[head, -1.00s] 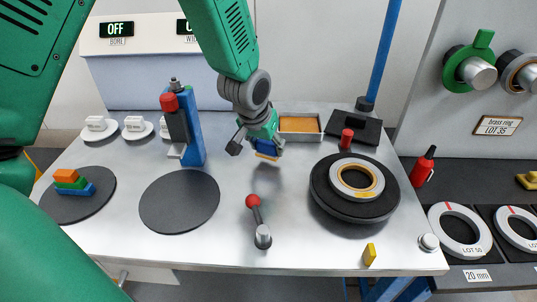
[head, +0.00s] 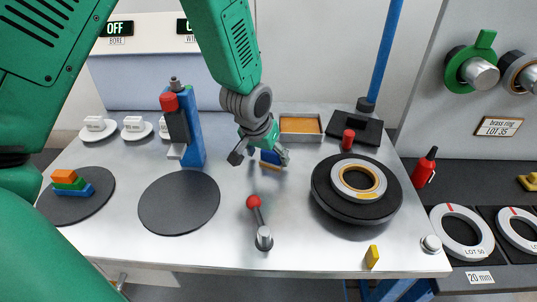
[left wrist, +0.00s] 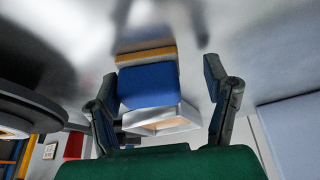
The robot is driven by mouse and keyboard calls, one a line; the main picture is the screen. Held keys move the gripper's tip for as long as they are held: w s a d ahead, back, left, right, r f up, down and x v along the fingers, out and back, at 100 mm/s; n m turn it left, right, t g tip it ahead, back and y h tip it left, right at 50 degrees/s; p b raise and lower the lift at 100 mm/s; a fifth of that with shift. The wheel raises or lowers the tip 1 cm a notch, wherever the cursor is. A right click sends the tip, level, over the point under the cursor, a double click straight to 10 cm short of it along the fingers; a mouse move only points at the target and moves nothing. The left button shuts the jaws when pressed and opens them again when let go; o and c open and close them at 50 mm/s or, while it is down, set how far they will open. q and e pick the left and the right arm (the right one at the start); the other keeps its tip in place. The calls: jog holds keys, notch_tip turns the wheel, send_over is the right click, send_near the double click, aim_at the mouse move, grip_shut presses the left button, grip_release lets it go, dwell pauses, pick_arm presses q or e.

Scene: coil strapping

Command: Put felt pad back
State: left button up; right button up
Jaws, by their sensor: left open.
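The likely felt pad is a small blue block (head: 270,157) with an orange-yellow layer along its lower edge. It appears to rest on the metal table in front of a shallow tray (head: 319,139) with an orange-brown inside. My left gripper (head: 262,160) is open, reaching down around the block. In the left wrist view the blue block (left wrist: 148,85) lies between the spread fingers of the left gripper (left wrist: 158,75), with a gap on the right side. The left finger is close to it; contact cannot be told. My right gripper does not show.
A black round stand with a pale ring (head: 338,186) is right of the gripper. A red-knobbed lever (head: 256,210) stands in front. A blue post with a red-topped device (head: 192,135) is at the left. A dark disc (head: 179,204) lies on the table. A yellow piece (head: 372,257) is near the front edge.

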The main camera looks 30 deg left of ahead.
pick_arm(q)
jog(key=shift+d+r, duration=0.15)
jog(key=shift+r, duration=0.15)
jog(key=p+v, duration=0.2)
jog(key=v, duration=0.9)
jog(key=shift+s+r, duration=0.2)
jog(key=shift+r, duration=0.15)
jog(key=shift+d, duration=0.2)
jog(key=shift+r+p, duration=0.1)
jog(key=shift+p, duration=0.2)
